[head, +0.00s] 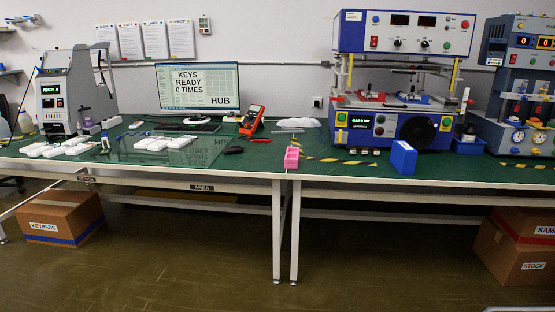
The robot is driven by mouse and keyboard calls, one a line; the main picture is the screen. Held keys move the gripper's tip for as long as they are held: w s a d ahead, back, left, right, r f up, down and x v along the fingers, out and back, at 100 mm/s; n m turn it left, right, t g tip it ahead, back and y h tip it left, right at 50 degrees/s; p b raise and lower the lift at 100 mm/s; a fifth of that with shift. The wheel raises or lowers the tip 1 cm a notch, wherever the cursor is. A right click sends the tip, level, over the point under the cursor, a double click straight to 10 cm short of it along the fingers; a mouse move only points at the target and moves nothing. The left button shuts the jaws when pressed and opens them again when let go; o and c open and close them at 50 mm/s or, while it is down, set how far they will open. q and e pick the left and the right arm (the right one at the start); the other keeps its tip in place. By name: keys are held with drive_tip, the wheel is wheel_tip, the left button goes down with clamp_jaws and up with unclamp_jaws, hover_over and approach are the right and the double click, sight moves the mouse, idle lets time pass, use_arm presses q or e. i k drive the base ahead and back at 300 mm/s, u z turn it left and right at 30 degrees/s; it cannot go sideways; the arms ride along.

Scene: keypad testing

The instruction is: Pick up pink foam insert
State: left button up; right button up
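A pink foam insert (292,157) sits on the green bench top near its front edge, around the middle of the picture. It looks like a small upright block with darker recesses in its top. Nothing touches it from above. Neither of my grippers shows in the head view.
The green bench (330,178) runs across the view. A blue box (403,158) stands right of the insert, before a large blue test machine (400,75). A red multimeter (252,120), a monitor (197,88) and white keypads (160,144) are left. Cardboard boxes (60,217) lie below.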

sight(293, 156)
drive_tip(key=u, duration=0.25)
drive_tip(key=i, duration=0.9)
drive_tip(key=u, duration=0.3)
drive_tip(key=i, duration=2)
drive_tip(key=z, duration=0.2)
